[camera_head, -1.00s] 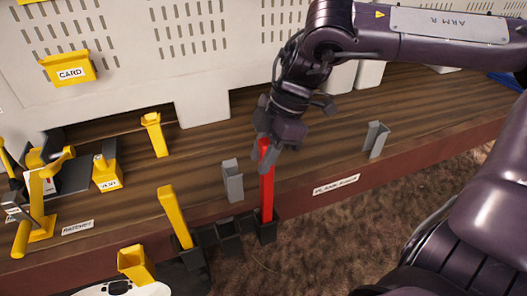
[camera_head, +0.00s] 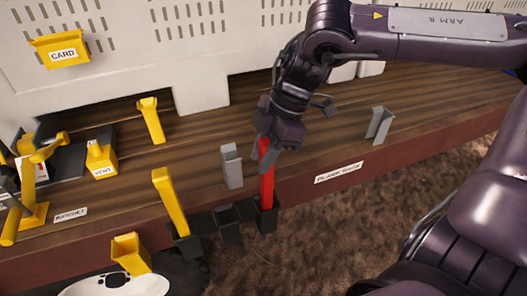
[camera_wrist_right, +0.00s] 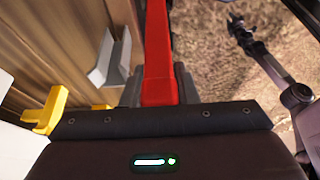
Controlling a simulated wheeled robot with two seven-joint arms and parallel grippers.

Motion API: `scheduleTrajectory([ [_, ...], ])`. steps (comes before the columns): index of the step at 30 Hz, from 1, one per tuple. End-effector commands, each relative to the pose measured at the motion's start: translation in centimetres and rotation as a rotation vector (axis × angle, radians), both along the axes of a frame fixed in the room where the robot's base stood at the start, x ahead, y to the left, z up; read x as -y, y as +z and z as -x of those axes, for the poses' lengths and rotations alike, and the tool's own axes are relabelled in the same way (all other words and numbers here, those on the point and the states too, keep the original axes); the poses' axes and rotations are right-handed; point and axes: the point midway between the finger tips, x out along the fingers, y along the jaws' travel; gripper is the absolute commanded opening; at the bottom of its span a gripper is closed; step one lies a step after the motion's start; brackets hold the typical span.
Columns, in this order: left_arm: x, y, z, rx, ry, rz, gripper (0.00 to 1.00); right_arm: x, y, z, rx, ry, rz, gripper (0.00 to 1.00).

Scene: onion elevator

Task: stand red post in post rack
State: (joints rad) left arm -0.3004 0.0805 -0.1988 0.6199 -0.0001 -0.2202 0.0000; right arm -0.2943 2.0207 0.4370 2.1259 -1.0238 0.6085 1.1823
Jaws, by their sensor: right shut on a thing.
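The red post (camera_head: 267,187) stands about upright at the bench's front edge, its lower end in the right black socket of the post rack (camera_head: 266,221). My right gripper (camera_head: 266,148) is shut on the upper part of the red post. The post also shows in the right wrist view (camera_wrist_right: 158,55), running away from the gripper. The rack's middle socket (camera_head: 227,227) looks empty. A yellow post (camera_head: 170,200) leans in the left socket. Whether the red post touches the socket's bottom is hidden. My left gripper is not in view.
Grey brackets stand on the wooden bench on the left (camera_head: 232,167) and right (camera_head: 379,125) of the red post. Yellow holders (camera_head: 151,121) and a ratchet lever (camera_head: 30,190) are at left. A white perforated panel (camera_head: 200,60) closes the back.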

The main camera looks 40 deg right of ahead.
Motion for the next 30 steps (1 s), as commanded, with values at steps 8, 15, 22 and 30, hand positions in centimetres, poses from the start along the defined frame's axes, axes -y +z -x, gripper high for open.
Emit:
scheduleTrajectory([
  [8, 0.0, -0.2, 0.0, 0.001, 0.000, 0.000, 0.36, 0.0, -0.2, 0.0, 0.001, 0.001, 0.000, 0.00],
  [15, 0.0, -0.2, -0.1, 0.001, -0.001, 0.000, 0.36, 0.0, -0.2, 0.0, 0.001, 0.000, 0.000, 0.44],
  [22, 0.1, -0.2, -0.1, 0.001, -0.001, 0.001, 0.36, 0.0, -0.3, 0.0, 0.001, 0.000, 0.000, 0.52],
  [30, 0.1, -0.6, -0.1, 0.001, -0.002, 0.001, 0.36, 0.6, 1.1, 0.0, 0.005, -0.002, 0.001, 0.52],
])
